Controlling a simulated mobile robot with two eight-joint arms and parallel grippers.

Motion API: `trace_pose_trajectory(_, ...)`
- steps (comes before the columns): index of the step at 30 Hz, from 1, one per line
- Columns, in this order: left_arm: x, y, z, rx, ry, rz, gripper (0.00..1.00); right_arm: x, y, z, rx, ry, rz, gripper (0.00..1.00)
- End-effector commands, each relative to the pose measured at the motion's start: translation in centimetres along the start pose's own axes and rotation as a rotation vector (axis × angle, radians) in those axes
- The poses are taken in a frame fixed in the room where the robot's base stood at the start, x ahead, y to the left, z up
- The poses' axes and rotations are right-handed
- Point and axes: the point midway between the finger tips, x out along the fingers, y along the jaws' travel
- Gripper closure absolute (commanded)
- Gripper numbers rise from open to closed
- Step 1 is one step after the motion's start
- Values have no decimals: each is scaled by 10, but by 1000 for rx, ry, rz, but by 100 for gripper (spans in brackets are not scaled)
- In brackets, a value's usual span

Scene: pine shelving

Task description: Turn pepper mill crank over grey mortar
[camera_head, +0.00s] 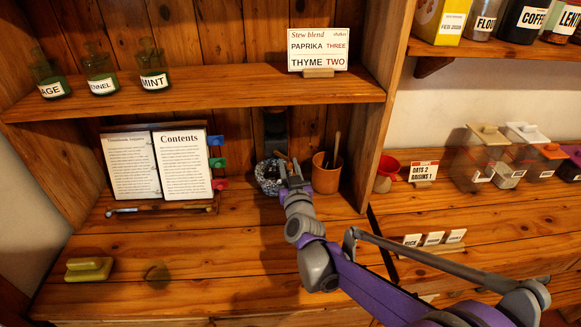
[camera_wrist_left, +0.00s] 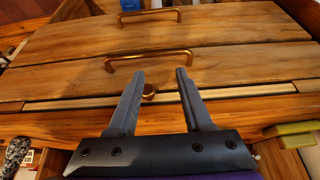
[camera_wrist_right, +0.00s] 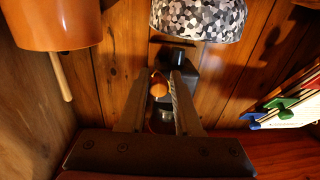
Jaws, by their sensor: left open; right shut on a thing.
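The pepper mill (camera_head: 275,128) is a dark body on the back wall of the shelf bay. It also shows in the right wrist view (camera_wrist_right: 186,70). Its crank ends in a round orange-brown knob (camera_wrist_right: 158,89). My right gripper (camera_head: 290,166) is shut on the knob, one finger on each side in the right wrist view (camera_wrist_right: 158,92). The grey mortar (camera_head: 266,182) has a black, white and grey speckle and stands below the mill, partly hidden by my right gripper. It also shows in the right wrist view (camera_wrist_right: 199,20). My left gripper (camera_wrist_left: 158,80) is open and empty, above wooden drawer fronts.
A terracotta pot (camera_head: 326,178) with thin sticks stands right of the mortar. An open book (camera_head: 157,165) stands to the left. A yellow-green block (camera_head: 89,269) lies front left. Labelled jars (camera_head: 101,83) and a recipe card (camera_head: 319,48) are above. The front counter is largely clear.

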Motion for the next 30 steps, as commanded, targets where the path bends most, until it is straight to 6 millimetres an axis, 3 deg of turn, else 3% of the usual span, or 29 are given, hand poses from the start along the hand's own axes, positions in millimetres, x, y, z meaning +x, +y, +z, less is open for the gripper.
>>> trace_pose_trajectory(30, 25, 0, 17, 0, -11, 0, 50, 3, -38, 11, 962, 80, 22, 100)
